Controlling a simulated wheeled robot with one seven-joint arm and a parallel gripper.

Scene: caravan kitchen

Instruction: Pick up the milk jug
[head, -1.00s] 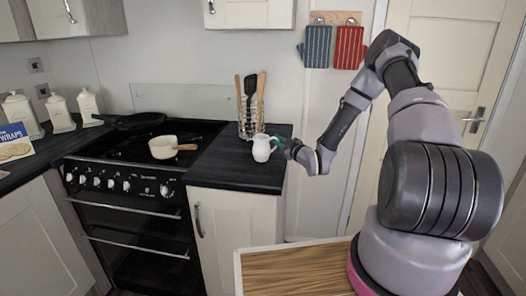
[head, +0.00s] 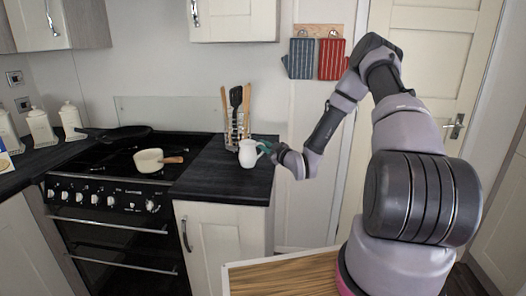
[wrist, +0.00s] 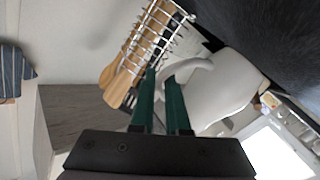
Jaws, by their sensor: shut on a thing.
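The milk jug (head: 248,154) is small and white and stands upright at the right end of the dark worktop, in front of the utensil rack. It also shows large in the wrist view (wrist: 222,90). My gripper (head: 265,146) reaches in from the right at the jug's handle side. In the wrist view, the two green fingers of my gripper (wrist: 165,88) are shut on the jug's curved handle. Part of the handle is hidden by the fingers. I cannot tell clearly whether the jug's base touches the worktop.
A wire utensil rack (head: 231,133) with wooden tools is close behind the jug. A cream saucepan (head: 149,160) and a dark frying pan (head: 114,133) are on the hob to the left. The worktop (head: 222,186) in front of the jug is clear.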

